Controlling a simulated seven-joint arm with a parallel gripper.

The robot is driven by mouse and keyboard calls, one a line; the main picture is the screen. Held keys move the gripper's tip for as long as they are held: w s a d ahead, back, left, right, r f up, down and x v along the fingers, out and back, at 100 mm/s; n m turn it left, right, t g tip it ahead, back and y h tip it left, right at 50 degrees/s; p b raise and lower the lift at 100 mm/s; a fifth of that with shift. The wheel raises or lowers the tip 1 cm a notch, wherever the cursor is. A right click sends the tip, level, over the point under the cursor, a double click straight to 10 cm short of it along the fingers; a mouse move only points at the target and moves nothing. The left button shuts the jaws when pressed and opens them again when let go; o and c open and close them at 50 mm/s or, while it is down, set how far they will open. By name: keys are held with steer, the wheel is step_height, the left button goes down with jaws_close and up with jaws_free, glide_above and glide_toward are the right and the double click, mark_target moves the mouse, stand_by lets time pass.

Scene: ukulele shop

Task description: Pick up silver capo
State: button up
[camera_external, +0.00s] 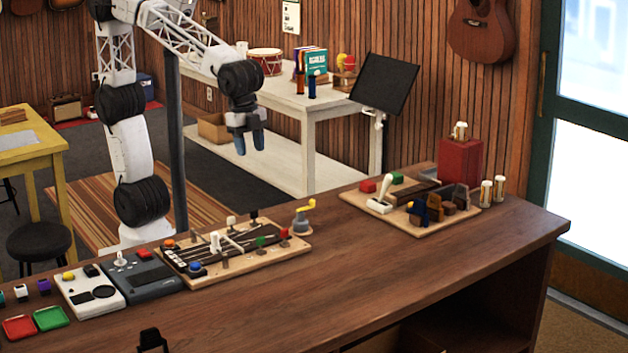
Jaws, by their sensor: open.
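My gripper (250,145) hangs above and behind the brown counter (400,270), pointing down. Its two blue-grey fingertips are apart with nothing between them. No object is clearly recognisable as the silver capo at this size. A pale clamp-like piece (215,242) stands on the dark fretboard of a wooden board (290,250) on the counter, below my gripper. I cannot tell whether it is the capo. A white lever-shaped piece (380,204) stands on a second wooden board (350,196) to the right. My gripper touches none of these.
Small coloured knobs and pegs crowd the first board. A grey piece with a yellow crank (303,222) stands at its right end. White and dark devices (90,291) sit to the left. A red box (460,162) stands at the right. The counter's front middle is clear.

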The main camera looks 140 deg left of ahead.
steer(key=w+a, duration=1.1)
steer(key=a, duration=0.2)
steer(key=g, duration=0.2)
glide_toward(462, 196)
steer(key=shift+s+a+f, duration=0.15)
steer(key=shift+a, duration=0.25)
steer(key=shift+f, duration=0.15)
steer(key=shift+f, duration=1.15)
steer(key=shift+f, duration=0.15)
